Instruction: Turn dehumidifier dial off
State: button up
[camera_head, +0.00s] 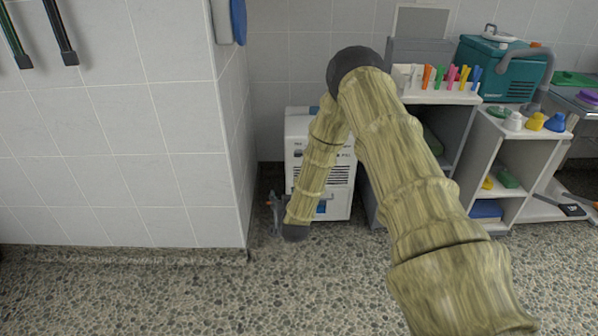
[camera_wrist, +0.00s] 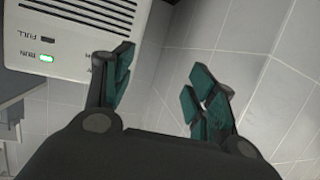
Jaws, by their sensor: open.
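The dehumidifier (camera_head: 342,206) is a white box with dark vent slots, standing on the floor in the recess right of the tiled wall corner. My arm covers part of its front. In the wrist view its pale panel (camera_wrist: 92,13) fills the upper left, with a lit green RUN light (camera_wrist: 46,58) and an unlit FULL light (camera_wrist: 47,39). I cannot make out the dial in either view. My gripper (camera_wrist: 158,82) is open and empty, its teal-padded fingers apart. The left finger is near the panel's edge in the picture; contact cannot be told. The right finger is over the tiled wall.
The tiled wall corner (camera_head: 225,130) stands close on the left. A grey shelf unit (camera_head: 496,150) with colored items and a teal case (camera_head: 490,68) stand on the right. The speckled floor (camera_head: 330,290) in front is clear.

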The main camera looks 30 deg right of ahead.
aim_at(299, 155)
jog(key=w+d+r+m+t+h+b, duration=0.1)
jog(key=w+d+h+b, duration=0.1)
jog(key=w+d+b, duration=0.3)
jog(key=w+d+r+m+h+b, duration=0.1)
jog(key=w+d+b, duration=0.4)
jog(key=w+d, duration=0.5)
jog(key=shift+w+d+r+t+h, duration=0.15)
jog(key=shift+d+r+t+h, duration=0.1)
jog(key=shift+d+t+h, duration=0.3)
jog(key=shift+d, duration=0.1)
jog(key=c, duration=1)
